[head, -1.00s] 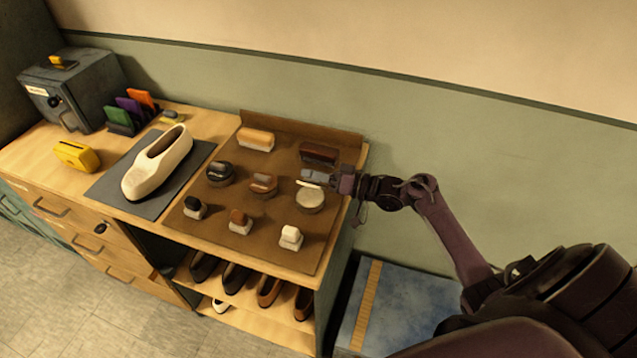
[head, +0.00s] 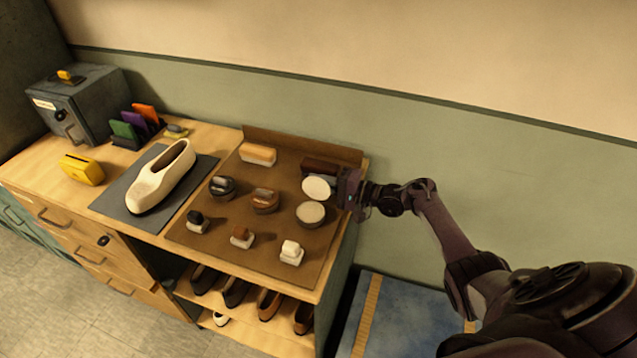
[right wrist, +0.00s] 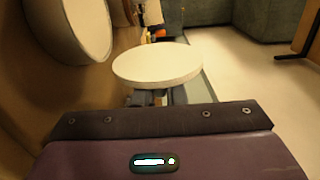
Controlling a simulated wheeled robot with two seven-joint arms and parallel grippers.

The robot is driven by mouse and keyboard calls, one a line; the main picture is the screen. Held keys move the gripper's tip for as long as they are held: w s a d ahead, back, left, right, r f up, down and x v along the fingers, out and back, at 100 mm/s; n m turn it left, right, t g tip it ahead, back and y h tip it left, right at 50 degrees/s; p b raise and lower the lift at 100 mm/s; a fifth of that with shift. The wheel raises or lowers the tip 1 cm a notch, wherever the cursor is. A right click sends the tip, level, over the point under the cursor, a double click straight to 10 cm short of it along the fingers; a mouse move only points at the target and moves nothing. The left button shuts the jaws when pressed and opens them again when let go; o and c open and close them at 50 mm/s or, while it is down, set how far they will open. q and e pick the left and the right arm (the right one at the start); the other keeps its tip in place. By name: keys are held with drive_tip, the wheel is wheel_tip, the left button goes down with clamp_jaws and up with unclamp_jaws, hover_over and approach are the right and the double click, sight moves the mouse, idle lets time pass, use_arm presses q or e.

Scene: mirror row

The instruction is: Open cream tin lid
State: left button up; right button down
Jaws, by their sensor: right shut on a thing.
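The cream tin (head: 310,213) stands at the right of the brown mat, its pale round top uncovered. It also shows at the upper left of the right wrist view (right wrist: 85,22). My right gripper (head: 343,188) is shut on the cream tin lid (head: 316,187), a pale disc held just behind the tin and apart from it. The lid's face is turned towards the head camera. In the right wrist view the lid (right wrist: 158,64) stands out beyond the gripper; the fingertips are mostly hidden. My left gripper is out of view.
The brown mat (head: 205,225) bears several brushes and two other tins, one dark (head: 222,187) and one brown (head: 265,201). A cream shoe (head: 160,178) lies on a grey mat to the left. The wall rises behind the counter.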

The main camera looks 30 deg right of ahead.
drive_tip(key=shift+w+d+f+m, duration=0.1)
drive_tip(key=shift+w+d+m, duration=0.05)
drive_tip(key=shift+m, duration=0.35)
drive_tip(key=c, duration=1.5)
unclamp_jaws()
drive_tip(key=b+v, duration=0.1)
drive_tip(key=v, duration=0.7)
drive_tip(key=shift+w, duration=0.1)
drive_tip(key=shift+d+f, duration=0.1)
